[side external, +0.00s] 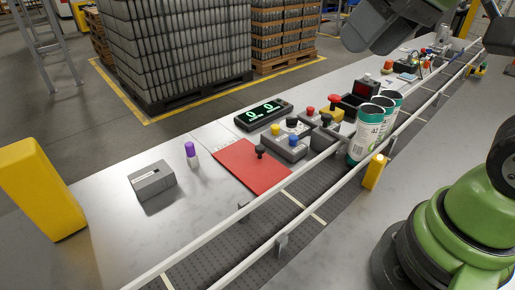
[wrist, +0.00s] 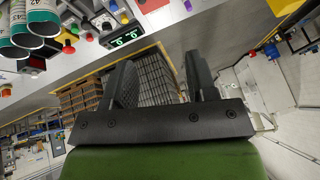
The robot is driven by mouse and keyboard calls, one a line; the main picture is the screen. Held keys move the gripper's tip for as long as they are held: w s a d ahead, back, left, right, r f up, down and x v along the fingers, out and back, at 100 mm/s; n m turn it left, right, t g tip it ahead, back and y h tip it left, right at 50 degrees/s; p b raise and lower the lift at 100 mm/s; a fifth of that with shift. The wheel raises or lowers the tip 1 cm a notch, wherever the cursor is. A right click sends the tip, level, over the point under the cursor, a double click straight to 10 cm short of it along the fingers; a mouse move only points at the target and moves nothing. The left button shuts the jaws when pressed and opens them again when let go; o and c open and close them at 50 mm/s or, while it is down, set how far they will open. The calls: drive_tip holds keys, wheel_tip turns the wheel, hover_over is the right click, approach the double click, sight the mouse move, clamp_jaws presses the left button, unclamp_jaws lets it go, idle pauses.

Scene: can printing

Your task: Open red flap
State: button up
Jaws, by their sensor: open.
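The red flap (side external: 245,166) lies flat on the light worktop in the side external view, beside the conveyor. A black knob (side external: 260,151) stands on its right part. In the wrist view a red piece that looks like the flap (wrist: 152,5) is cut off by the top edge. My gripper (wrist: 160,75) is open and empty, its two dark fingers spread apart. It is well away from the flap and touches nothing. Part of my arm shows at the top right of the side external view, but the fingertips cannot be made out there.
A green-lit display (side external: 263,114) and a button box (side external: 284,147) stand behind and right of the flap. A grey box (side external: 152,181) and a purple-capped item (side external: 191,154) are on its left. Several cans (side external: 369,134) stand by the conveyor rail (side external: 245,210). A yellow post (side external: 40,188) is at left.

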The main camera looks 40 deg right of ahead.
drive_tip(key=w+f+n+g, duration=0.2)
drive_tip(key=w+n, duration=0.2)
drive_tip(key=w, duration=0.6)
drive_tip(key=n+g+h, duration=0.2)
drive_tip(key=n+g, duration=0.2)
drive_tip(key=n, duration=0.3)
hover_over(260, 147)
wheel_tip(260, 147, down, 18)
wheel_tip(260, 147, down, 10)
drive_tip(key=shift+f, duration=0.15)
clamp_jaws()
